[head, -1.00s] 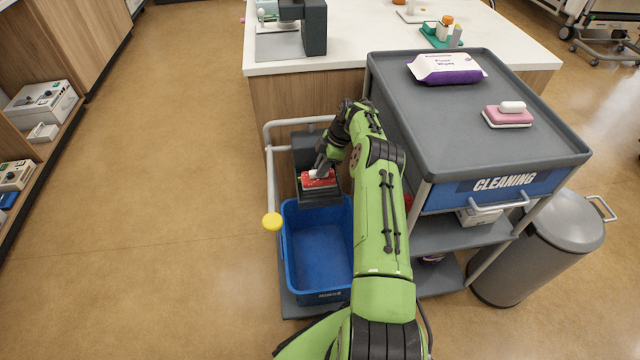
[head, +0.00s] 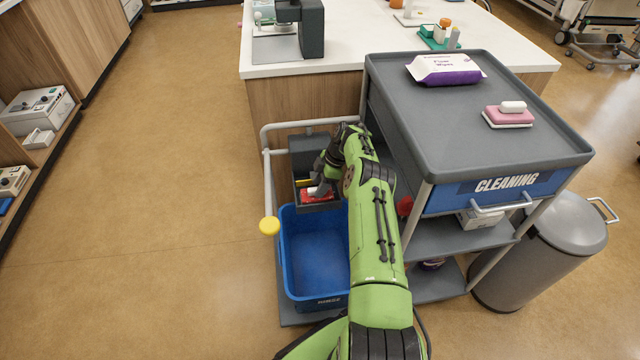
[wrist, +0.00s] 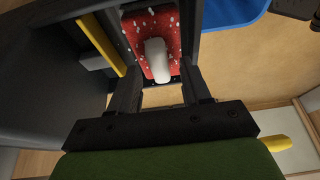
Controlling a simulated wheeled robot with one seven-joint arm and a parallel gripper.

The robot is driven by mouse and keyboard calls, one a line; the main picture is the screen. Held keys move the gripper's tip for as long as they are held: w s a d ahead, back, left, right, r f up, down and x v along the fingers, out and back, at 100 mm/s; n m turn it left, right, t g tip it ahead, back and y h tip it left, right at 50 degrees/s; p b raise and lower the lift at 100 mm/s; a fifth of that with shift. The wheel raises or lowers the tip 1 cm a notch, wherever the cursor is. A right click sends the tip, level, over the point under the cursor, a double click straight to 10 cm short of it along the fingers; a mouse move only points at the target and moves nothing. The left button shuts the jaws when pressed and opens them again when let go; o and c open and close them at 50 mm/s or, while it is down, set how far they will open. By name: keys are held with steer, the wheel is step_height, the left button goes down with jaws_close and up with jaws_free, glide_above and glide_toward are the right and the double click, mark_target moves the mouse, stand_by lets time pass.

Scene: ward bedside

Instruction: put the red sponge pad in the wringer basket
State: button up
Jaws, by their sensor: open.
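The red sponge pad (head: 310,197) lies inside the dark grey wringer basket (head: 318,208), at the back end of the blue bucket. In the wrist view the pad (wrist: 137,35) is red with white specks and has a white upright handle (wrist: 157,62). A yellow bar (wrist: 101,43) of the wringer runs beside it. My gripper (head: 321,190) is over the basket. In the wrist view its two dark fingers (wrist: 165,80) are apart, with the handle in line between their tips and not visibly gripped. The pad's underside is hidden.
The blue bucket (head: 318,255) is empty below the basket. A grey cleaning cart (head: 470,120) stands close on the right, with a wipes pack (head: 445,70) and a pink pad (head: 507,118) on top. A pale rail with a yellow knob (head: 269,226) borders the left; the floor beyond is clear.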

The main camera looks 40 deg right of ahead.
steer(key=p+v, duration=0.2)
steer(key=v, duration=0.6)
step_height(320, 180, up, 9)
glide_above(312, 190)
steer(key=s+a+r+m+h, duration=0.2)
steer(key=s+a+r, duration=0.2)
steer(key=a+r, duration=0.4)
steer(key=s+a+r+m+h, duration=0.1)
steer(key=s+a+r+m, duration=0.3)
steer(key=r, duration=0.6)
steer(key=s+a+r+m+t+h, duration=0.15)
steer(key=s+a+r, duration=0.35)
steer(key=s+a, duration=0.5)
steer(key=s+f+m+t, duration=0.2)
steer(key=s+m, duration=0.3)
steer(key=s, duration=1.2)
steer(key=shift+a+f, duration=0.35)
steer(key=shift+f, duration=0.3)
steer(key=shift+y, duration=0.25)
